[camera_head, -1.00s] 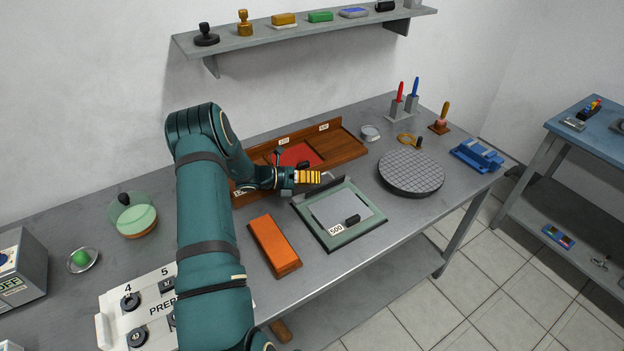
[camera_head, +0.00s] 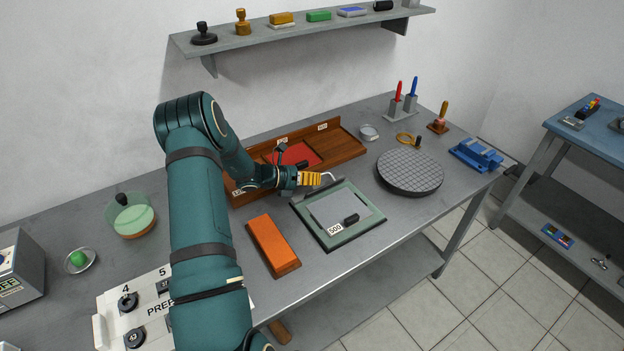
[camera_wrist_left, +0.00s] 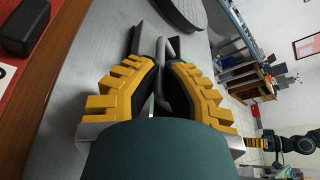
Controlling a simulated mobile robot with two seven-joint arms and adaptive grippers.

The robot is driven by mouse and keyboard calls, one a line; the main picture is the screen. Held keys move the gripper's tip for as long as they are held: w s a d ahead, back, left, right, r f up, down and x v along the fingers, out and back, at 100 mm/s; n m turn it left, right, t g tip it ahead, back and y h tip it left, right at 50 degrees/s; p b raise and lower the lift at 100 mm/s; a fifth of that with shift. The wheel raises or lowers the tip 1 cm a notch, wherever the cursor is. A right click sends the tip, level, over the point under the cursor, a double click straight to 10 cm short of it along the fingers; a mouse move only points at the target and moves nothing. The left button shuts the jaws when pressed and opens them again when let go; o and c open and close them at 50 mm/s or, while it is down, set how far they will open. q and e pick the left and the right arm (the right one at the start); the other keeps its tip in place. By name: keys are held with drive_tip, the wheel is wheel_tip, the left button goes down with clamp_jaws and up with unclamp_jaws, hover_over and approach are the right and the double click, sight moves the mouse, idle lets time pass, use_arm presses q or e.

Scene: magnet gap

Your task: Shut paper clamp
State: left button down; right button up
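The paper clamp (camera_head: 367,230) is a green-framed board with a grey sheet and a label reading 500. It lies flat on the bench, with a dark bar (camera_head: 303,197) along its back edge. A thin pale lever (camera_head: 331,176) rises near that bar. My left gripper (camera_head: 320,178) is just above the back edge, beside the lever. In the left wrist view its fingers (camera_wrist_left: 158,62) converge with the tips close together. Whether they touch the lever is unclear. My right gripper (camera_wrist_left: 256,143) is small and distant at the right of the wrist view, its opening unclear.
An orange block (camera_head: 272,244) lies left of the clamp. A wooden tray (camera_head: 345,148) stands behind my gripper. A round gridded plate (camera_head: 410,172) is to the right. The bench strip in front of the plate is clear.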

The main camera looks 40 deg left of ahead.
sight(321, 189)
use_arm(q)
drive_tip(key=shift+s+d+f+m+y+b, duration=0.35)
drive_tip(key=shift+m+y+b, duration=0.15)
drive_tip(key=shift+m+b, duration=0.15)
drive_tip(key=m+y+b, duration=0.1)
drive_tip(key=b, duration=0.1)
drive_tip(key=d+m+b, duration=0.1)
drive_tip(key=b, duration=0.2)
drive_tip(key=shift+s+d+f+y, duration=0.1)
drive_tip(key=shift+s+y, duration=0.1)
drive_tip(key=shift+y, duration=0.2)
drive_tip(key=m+b, duration=0.1)
drive_tip(key=b, duration=0.1)
drive_tip(key=d+m+y+b, duration=0.1)
drive_tip(key=b, duration=0.1)
drive_tip(key=shift+s+t, duration=0.15)
drive_tip(key=shift+t, duration=0.15)
drive_tip(key=shift+s+d+m+y+b, duration=0.1)
drive_tip(key=shift+d+m+y+b, duration=0.3)
drive_tip(key=shift+m+y+b, duration=0.4)
drive_tip(key=shift+d+m+t+y, duration=0.2)
drive_tip(key=shift+m+t+y, duration=0.2)
drive_tip(key=shift+m+t, duration=0.35)
use_arm(e)
wheel_tip(321, 189, down, 12)
drive_tip(key=shift+s+f, duration=0.15)
drive_tip(key=shift+s, duration=0.15)
